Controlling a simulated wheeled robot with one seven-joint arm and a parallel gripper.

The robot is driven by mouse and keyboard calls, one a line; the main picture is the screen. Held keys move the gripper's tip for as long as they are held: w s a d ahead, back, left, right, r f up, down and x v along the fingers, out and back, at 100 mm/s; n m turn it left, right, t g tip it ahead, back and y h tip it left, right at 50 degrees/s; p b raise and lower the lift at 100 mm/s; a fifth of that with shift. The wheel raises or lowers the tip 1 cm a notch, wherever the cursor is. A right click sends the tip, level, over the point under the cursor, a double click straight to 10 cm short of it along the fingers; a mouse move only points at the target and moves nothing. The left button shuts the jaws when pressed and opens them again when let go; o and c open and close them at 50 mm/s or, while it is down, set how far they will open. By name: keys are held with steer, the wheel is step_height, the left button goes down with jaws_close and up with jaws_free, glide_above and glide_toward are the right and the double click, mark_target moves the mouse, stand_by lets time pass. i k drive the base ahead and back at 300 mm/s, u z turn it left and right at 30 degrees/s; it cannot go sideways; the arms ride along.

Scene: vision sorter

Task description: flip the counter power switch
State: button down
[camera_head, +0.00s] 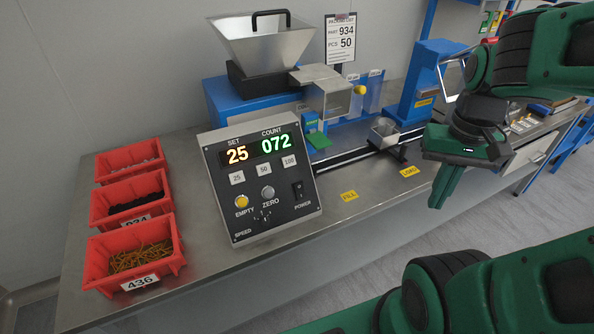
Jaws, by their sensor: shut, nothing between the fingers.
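The power switch (298,190) is a small black rocker at the right of the counter's front panel, above the label POWER. Which way it is set is too small to tell. The counter (262,181) is a dark panel box with lit displays reading SET 25 and COUNT 072. It also has buttons marked 25, 50 and 100, a yellow EMPTY button and a grey ZERO button. My gripper (441,203) is green, shut and empty. It points down at the right, beyond the table's front edge in the picture, well apart from the switch.
Red bins (132,265) stand on the left of the metal table (215,276), one holding brass-coloured screws. A steel hopper (262,45) on a blue base stands behind the counter. A small metal cup (384,133) sits on a rail to the right. The table in front of the counter is clear.

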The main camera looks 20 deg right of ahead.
mark_target(299, 187)
steer(key=k, duration=1.3)
steer(key=z, duration=0.4)
steer(key=i, duration=1)
steer(key=u, duration=0.1)
